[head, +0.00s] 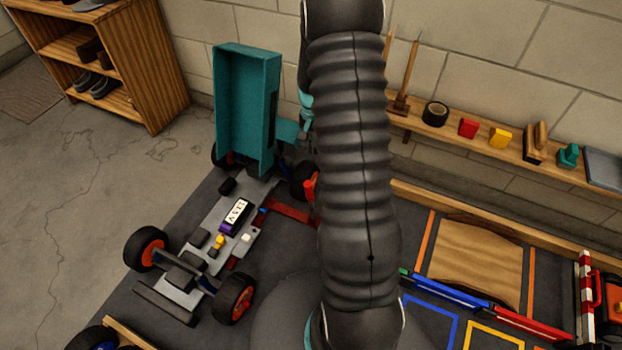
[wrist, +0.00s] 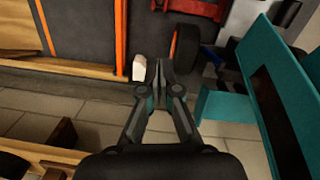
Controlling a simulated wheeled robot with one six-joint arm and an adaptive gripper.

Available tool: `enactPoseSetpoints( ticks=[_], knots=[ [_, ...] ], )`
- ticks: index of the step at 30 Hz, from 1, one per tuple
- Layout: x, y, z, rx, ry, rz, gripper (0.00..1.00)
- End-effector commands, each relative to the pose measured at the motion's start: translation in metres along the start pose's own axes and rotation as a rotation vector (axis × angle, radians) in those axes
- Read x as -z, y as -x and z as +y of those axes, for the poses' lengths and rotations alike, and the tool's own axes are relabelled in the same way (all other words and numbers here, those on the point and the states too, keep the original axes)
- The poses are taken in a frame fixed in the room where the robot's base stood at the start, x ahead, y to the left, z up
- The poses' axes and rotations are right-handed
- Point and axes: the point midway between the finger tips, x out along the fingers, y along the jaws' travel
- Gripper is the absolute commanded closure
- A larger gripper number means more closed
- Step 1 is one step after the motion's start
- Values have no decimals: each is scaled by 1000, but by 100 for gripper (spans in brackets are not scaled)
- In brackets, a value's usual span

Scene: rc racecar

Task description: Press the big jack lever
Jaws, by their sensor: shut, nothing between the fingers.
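The red jack (head: 290,212) lies on the dark mat beside the racecar chassis (head: 205,262). A red upright piece (head: 310,188), perhaps part of its lever, shows at the edge of my arm, which hides the rest. In the wrist view, a red part of what looks like the jack (wrist: 196,8) is at the top edge. My gripper (wrist: 158,70) is shut and empty in the wrist view, below that red part. A pale block-like end (wrist: 139,67) is just left of the fingertips; I cannot tell whether it belongs to the lever or whether they touch.
The teal car body (head: 245,105) stands tilted up by the wall; it is close right of my gripper in the wrist view (wrist: 275,90). A wheel (wrist: 185,45) is near the fingertips. A wall shelf (head: 480,140) holds small items. A wooden ramp (head: 478,262) lies at right.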

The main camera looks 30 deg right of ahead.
Motion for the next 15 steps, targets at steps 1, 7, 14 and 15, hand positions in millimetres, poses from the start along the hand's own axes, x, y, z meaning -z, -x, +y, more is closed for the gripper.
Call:
enactPoseSetpoints(
  ticks=[1,7,14,15],
  knots=[
    [0,0,0,0,1,0,100],
    [-1,-1,0,-1,2,-1,100],
    [-2,-25,0,-2,2,-5,100],
    [-2,-32,1,-2,2,-6,100]
  ],
)
